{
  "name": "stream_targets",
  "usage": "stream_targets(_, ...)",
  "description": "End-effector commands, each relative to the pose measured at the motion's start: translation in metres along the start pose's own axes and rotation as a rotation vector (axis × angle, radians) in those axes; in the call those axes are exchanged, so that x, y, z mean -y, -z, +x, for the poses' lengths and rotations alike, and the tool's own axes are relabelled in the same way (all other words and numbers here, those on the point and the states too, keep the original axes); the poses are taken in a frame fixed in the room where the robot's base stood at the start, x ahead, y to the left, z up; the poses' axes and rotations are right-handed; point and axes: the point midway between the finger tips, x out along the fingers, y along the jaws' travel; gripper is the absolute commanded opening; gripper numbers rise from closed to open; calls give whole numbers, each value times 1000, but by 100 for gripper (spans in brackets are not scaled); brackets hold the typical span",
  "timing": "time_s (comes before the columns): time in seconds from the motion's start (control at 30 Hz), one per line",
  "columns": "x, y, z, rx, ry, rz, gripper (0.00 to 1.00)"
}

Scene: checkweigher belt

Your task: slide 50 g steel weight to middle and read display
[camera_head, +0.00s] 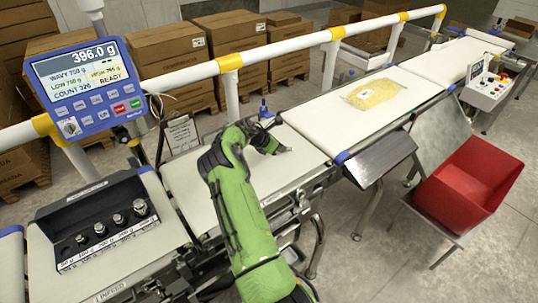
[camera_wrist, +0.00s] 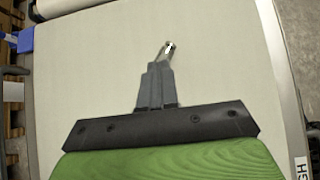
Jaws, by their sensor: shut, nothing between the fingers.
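My gripper (camera_head: 284,150) is low over the pale weighing belt (camera_head: 300,168), towards its far side. In the wrist view my gripper (camera_wrist: 167,50) is shut, its narrow fingers together over the bare belt (camera_wrist: 95,60). A small shiny bit shows at the fingertips; I cannot tell whether it is a fingertip or a small steel weight. No separate 50 g weight is clear on the belt. Several steel weights (camera_head: 140,207) stand in a black rack (camera_head: 85,202) at the left; their labels are too small to read surely. The blue display (camera_head: 82,80) reads 396.0 g, with READY below.
A yellow bag (camera_head: 372,93) lies on the belt further right. A red bin (camera_head: 465,185) stands at the right. A white rail (camera_head: 290,46) with yellow bands runs behind the belts, with cardboard boxes (camera_head: 160,58) beyond. The weighing belt around my gripper is largely bare.

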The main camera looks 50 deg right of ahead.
Motion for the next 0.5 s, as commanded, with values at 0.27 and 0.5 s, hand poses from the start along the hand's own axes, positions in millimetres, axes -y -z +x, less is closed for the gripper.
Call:
stream_targets(0.27,1,0,2,-3,4,-2,0)
stream_targets(0.5,-1,5,-4,-3,3,-4,0)
